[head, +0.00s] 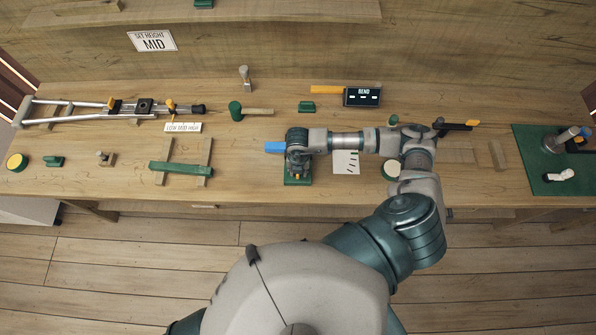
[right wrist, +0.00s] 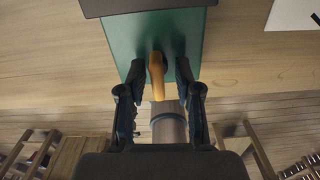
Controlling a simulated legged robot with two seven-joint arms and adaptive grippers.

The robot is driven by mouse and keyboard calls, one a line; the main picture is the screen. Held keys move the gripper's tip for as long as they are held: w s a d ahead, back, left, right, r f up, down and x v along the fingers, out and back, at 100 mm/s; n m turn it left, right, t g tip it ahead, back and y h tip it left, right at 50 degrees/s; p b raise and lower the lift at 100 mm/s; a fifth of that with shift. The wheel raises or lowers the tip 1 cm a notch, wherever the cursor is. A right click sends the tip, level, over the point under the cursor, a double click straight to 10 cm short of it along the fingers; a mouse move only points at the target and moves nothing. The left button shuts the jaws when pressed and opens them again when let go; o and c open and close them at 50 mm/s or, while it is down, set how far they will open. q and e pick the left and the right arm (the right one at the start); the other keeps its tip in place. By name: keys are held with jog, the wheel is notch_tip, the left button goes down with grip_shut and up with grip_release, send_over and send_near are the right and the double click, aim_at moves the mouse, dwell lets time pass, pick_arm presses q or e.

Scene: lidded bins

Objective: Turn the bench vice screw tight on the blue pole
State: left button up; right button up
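The bench vice is mostly covered by my right gripper and wrist in the head view; its green base (head: 297,182) shows below them. The blue pole (head: 275,147) sticks out to the left of my right gripper (head: 297,165). In the right wrist view, an orange handle (right wrist: 157,75) stands in front of a green plate (right wrist: 125,45), with a grey cylinder (right wrist: 170,128) below it. The black fingers of my right gripper (right wrist: 160,72) are apart, one on each side of the orange handle, with gaps visible. The vice jaws are hidden. My left gripper is out of view.
A crutch (head: 75,110) lies at the left. A green mat (head: 550,165) holds a grey cylinder at the right. Bare bench (head: 235,170) lies left of the vice.

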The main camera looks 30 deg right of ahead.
notch_tip(320, 180, up, 5)
jog(key=p, duration=0.4)
jog(key=shift+r, duration=0.15)
dwell(0.4)
dwell(0.4)
